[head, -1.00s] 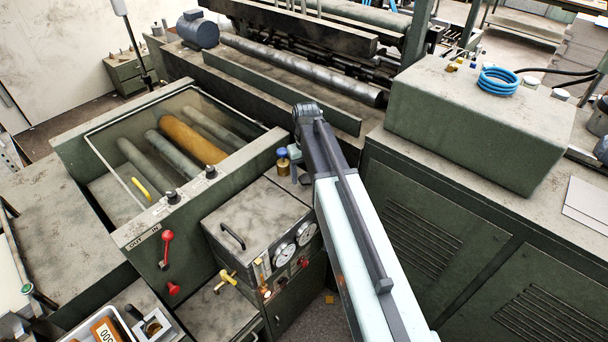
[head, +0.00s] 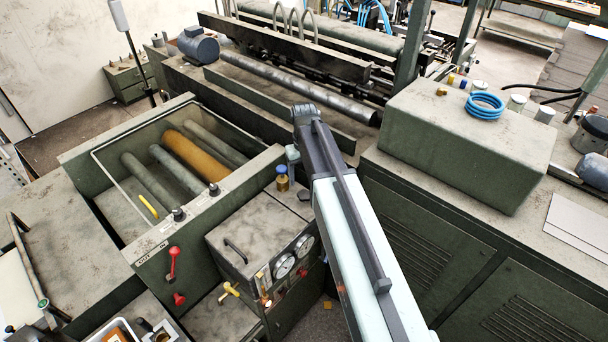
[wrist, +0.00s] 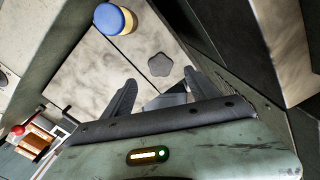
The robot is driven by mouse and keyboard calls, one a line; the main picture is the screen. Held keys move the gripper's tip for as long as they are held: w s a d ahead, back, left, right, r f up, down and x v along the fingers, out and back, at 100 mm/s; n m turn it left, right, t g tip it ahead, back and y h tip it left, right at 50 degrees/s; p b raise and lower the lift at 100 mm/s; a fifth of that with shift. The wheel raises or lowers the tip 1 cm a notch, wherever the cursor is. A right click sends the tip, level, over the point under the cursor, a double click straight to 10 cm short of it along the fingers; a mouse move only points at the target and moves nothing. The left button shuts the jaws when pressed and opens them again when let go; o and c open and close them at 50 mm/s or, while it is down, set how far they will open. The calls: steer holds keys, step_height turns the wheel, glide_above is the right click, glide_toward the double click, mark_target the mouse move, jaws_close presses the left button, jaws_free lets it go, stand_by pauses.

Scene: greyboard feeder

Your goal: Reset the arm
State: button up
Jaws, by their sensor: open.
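My arm reaches up from the bottom of the head view, with its dark end near the roller machine. In the wrist view my gripper (wrist: 158,92) is open, its two dark fingers apart with nothing between them. A grey, flower-shaped knob (wrist: 160,64) shows beyond the fingertips on a pale, stained surface. A blue-capped bottle (wrist: 113,18) stands on that surface at the upper left. It also shows in the head view (head: 282,180), just left of my arm on the gauge cabinet. The fingertips are hidden in the head view.
A glass-topped roller bin (head: 150,250) with a red lever (head: 173,262) is at left. The gauge cabinet (head: 245,235) is beside my arm. A green box (head: 465,145) with a blue hose coil (head: 485,105) is at right. Rollers (head: 300,88) lie behind.

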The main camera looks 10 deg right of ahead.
mark_target(304, 196)
steer(key=shift+f, duration=0.1)
steer(key=shift+f, duration=0.15)
steer(key=f+b, duration=0.1)
steer(key=b, duration=0.1)
steer(key=s+f+b, duration=0.1)
steer(key=f+b, duration=0.1)
steer(key=shift+s+a+f, duration=0.1)
steer(key=shift+f, duration=0.15)
steer(key=s+f+b, duration=0.2)
steer(key=s, duration=0.1)
steer(key=shift+a+f+n, duration=0.1)
steer(key=shift+f+n, duration=0.05)
steer(key=shift+n, duration=0.25)
steer(key=s+f+n+b, duration=0.1)
steer(key=s+n, duration=0.4)
steer(key=n, duration=1.1)
steer(key=s+f+n+b, duration=0.1)
steer(key=s+n, duration=0.5)
steer(key=n, duration=1.1)
steer(key=shift+f+b, duration=0.4)
steer(key=shift+b, duration=0.15)
steer(key=shift+s+a, duration=0.1)
